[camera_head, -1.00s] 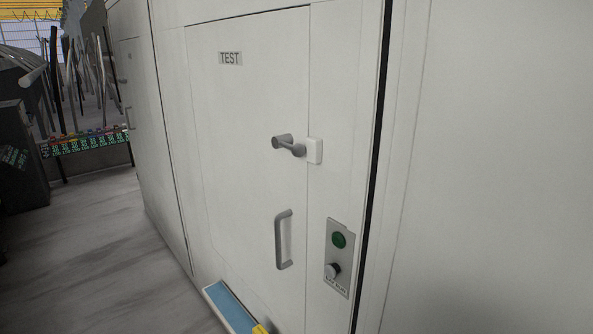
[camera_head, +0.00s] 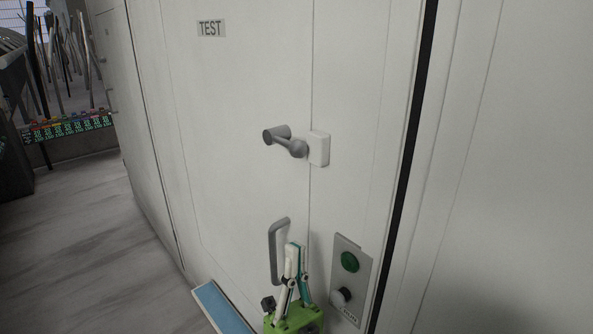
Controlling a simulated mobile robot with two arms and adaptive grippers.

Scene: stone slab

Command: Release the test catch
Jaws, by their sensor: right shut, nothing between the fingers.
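The white door with a TEST label (camera_head: 211,28) stands in front of me and looks closed. Its grey catch lever (camera_head: 284,140) lies roughly level, with its right end at a white keeper block (camera_head: 319,148) beside the door seam. A grey pull handle (camera_head: 274,252) is lower on the door. My right gripper (camera_head: 293,249), green with pale fingers, points up in front of the door, just right of the pull handle and well below the catch lever. Its fingers are together and empty. I cannot tell whether it touches the door. My left gripper is not in view.
A metal plate with a green button (camera_head: 349,262) and a dark knob (camera_head: 341,297) is right of my right gripper. A blue-topped ledge (camera_head: 222,309) lies at the door's foot. Rods stand in a rack (camera_head: 66,126) at far left. Grey floor (camera_head: 80,230) is clear.

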